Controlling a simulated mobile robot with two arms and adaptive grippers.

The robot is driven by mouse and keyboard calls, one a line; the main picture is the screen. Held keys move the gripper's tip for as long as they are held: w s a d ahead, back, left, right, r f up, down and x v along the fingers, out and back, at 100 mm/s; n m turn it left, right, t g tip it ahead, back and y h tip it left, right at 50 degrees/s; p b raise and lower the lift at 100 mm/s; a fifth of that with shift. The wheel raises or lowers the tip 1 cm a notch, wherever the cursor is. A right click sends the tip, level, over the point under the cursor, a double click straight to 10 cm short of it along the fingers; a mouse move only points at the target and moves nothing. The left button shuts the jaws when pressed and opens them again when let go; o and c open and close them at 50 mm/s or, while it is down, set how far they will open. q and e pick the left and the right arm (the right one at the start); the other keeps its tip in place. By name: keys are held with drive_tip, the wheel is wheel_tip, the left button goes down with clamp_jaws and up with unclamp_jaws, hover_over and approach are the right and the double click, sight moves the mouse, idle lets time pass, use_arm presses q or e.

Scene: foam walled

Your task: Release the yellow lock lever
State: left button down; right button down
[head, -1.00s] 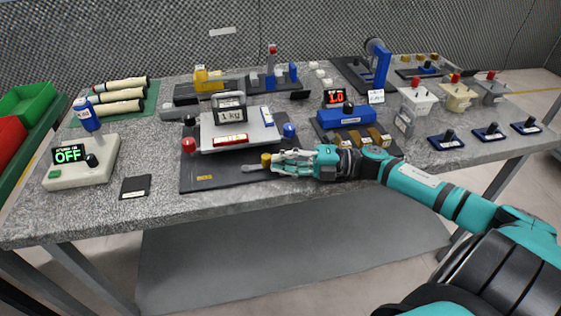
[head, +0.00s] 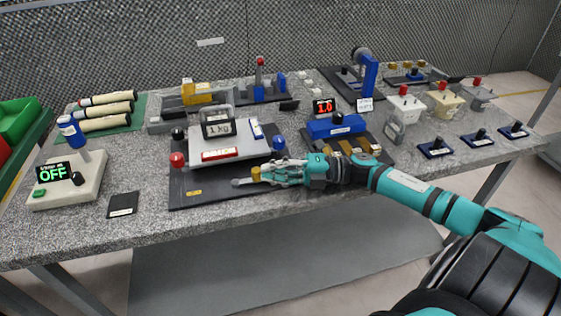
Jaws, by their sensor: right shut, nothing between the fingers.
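A small yellow knob (head: 256,174) on a short grey lever (head: 240,182) sits at the front right of a black base plate (head: 205,194). I take it to be the yellow lock lever. My right gripper (head: 267,174) is shut and empty, with its fingertips right beside the knob's right side. I cannot tell whether they touch it. The fingers hide part of the lever area. The plate also carries a grey platform (head: 190,152) with a 1 kg weight (head: 218,128). My left gripper is not in view.
Red (head: 177,159), black (head: 178,133) and blue (head: 279,142) knobs stand around the platform. A blue block fixture (head: 336,127) with brass pieces stands close behind my right wrist. A black square pad (head: 123,205) lies at left. The table's front edge is mostly clear.

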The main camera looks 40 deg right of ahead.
drive_tip(key=v, duration=1.2)
idle(0.3)
